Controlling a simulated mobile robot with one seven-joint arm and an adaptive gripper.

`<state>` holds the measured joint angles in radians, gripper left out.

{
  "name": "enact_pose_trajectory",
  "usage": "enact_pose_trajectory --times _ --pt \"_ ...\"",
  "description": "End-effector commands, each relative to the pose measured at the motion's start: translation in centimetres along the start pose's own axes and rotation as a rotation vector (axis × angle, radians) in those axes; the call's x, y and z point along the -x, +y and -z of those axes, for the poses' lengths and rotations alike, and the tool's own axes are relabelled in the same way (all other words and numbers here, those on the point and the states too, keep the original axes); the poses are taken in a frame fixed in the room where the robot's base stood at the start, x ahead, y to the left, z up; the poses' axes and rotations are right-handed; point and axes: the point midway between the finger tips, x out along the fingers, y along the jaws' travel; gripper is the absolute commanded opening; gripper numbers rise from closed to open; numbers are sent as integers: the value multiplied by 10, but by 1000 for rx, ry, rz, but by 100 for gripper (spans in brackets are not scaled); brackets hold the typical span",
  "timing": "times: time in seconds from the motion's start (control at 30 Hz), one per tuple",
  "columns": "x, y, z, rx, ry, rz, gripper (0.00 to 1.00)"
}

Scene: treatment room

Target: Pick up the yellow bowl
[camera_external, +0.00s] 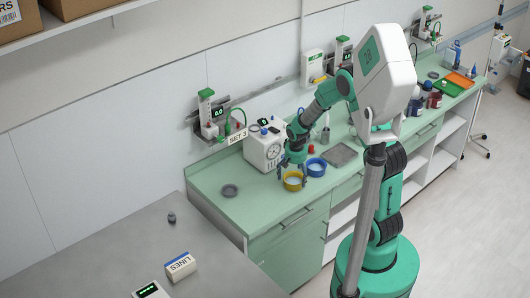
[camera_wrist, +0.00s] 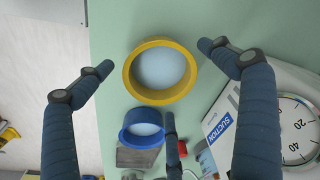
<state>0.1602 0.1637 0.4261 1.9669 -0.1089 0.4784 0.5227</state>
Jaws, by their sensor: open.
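The yellow bowl (camera_external: 293,181) stands upright on the green counter, near its front edge. In the wrist view the yellow bowl (camera_wrist: 133,82) shows from above, with a pale blue inside. My gripper (camera_external: 290,172) is just above the bowl in the external view. In the wrist view my gripper (camera_wrist: 155,72) is open and empty, with dark blue fingers spread to the left and right of the bowl and a third finger below it. The fingers look apart from the rim; the exact height gap is hard to tell.
A blue bowl (camera_external: 316,167) stands close beside the yellow one, and it shows in the wrist view (camera_wrist: 141,129). A white suction unit with a dial (camera_external: 262,150) stands behind to the left. A grey tray (camera_external: 340,155) lies to the right. The left counter (camera_external: 215,174) is mostly clear.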

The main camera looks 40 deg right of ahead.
Motion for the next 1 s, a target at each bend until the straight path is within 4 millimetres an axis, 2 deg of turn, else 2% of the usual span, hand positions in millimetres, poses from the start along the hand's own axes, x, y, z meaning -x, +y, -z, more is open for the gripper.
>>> enact_pose_trajectory --times 0.1,0.3,0.87,0.9,1.0 --pt "-17 1 0 0 -1 0 94" --pt "-31 0 0 0 1 0 94" --pt "-32 0 0 0 1 1 94" --pt "-32 0 0 0 1 1 90" --pt "-32 0 0 0 1 0 70"
